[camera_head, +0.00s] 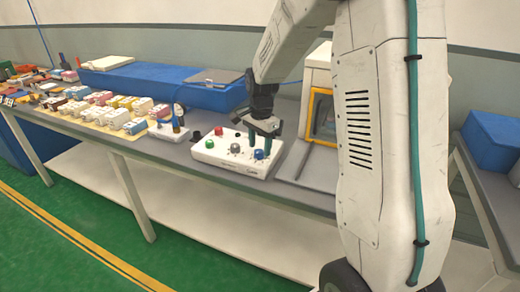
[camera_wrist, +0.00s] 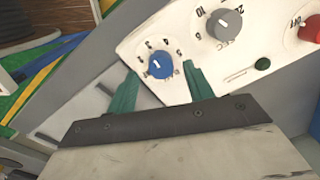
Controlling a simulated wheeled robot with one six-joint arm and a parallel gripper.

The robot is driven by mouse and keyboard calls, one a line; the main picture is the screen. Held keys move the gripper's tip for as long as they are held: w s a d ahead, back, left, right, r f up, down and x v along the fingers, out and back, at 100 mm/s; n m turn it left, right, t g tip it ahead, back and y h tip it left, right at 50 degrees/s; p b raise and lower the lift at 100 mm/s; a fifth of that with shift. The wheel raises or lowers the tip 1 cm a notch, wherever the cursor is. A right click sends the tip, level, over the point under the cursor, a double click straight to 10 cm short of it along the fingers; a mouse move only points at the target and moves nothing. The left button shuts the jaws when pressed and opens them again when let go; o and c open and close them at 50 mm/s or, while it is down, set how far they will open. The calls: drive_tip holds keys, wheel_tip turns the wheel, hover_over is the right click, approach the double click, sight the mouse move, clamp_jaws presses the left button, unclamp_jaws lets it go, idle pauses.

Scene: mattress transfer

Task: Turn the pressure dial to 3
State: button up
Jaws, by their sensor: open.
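A white control box (camera_head: 228,160) stands on the grey bench and carries several knobs. A blue dial (camera_wrist: 160,65) with small numbers around it sits near the box's edge; it also shows in the head view (camera_head: 259,155). Its white pointer mark is small, and I cannot tell which number it meets. My gripper (camera_wrist: 159,72) is open, with one green finger on either side of the blue dial; I cannot tell whether they touch it. In the head view my gripper (camera_head: 260,142) points down over the box's right part.
A grey dial (camera_wrist: 224,24) and a red knob (camera_wrist: 311,27) lie to the right of the blue dial in the wrist view. A green knob (camera_head: 210,145) is on the box's left. A machine with a yellow-framed window (camera_head: 322,115) stands close on the right.

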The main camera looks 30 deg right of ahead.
sight(260, 152)
wheel_tip(260, 152, up, 6)
drive_tip(key=shift+s+f, duration=0.15)
idle(0.6)
drive_tip(key=shift+s+n, duration=0.1)
drive_tip(key=shift+n, duration=0.3)
drive_tip(key=s+a+r+n, duration=0.3)
drive_tip(key=s+a+n, duration=0.1)
drive_tip(key=s, duration=0.6)
drive_tip(key=s+a+r+n, duration=0.2)
drive_tip(key=s+a+n, duration=0.2)
drive_tip(key=s, duration=0.6)
drive_tip(key=s+a+r+n+t, duration=0.1)
drive_tip(key=s+a+r+n, duration=0.2)
drive_tip(key=s+n, duration=0.3)
drive_tip(key=shift+s+a+r+n, duration=0.35)
drive_tip(key=shift+s+a, duration=0.25)
drive_tip(key=shift+s, duration=2)
